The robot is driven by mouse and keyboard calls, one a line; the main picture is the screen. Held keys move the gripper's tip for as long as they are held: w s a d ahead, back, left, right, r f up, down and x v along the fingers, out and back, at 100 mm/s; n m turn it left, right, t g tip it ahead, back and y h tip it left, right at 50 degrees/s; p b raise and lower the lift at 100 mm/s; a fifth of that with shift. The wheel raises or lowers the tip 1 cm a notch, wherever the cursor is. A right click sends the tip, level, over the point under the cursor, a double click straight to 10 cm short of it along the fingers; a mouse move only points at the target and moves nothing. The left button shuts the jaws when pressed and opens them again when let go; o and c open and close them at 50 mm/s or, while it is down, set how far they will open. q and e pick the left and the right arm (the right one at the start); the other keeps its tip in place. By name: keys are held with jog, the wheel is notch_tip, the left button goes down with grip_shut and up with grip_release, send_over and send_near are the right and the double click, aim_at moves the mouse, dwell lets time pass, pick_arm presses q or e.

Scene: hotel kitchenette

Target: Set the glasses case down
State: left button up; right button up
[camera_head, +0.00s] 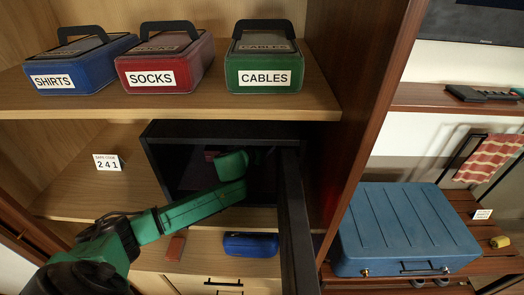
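A blue oblong case (250,245), which looks like the glasses case, lies on the lower shelf below the open safe (165,136). No gripper touches it. My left arm comes in from the lower left and reaches into the dark safe. My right gripper is not in view.
The safe door (295,225) stands open towards me. A small brown item (176,247) lies left of the blue case. A card reading 241 (108,162) stands left of the safe. Three labelled boxes (264,78) sit above. A blue suitcase (408,228) lies on the right rack.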

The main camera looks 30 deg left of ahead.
pick_arm(q)
notch_tip(320, 180, down, 3)
jog(key=shift+f, duration=0.2)
jog(key=o, duration=1.4)
jog(key=v, duration=0.7)
jog(key=shift+s+r+b, duration=0.1)
jog(key=shift+s+b, duration=0.2)
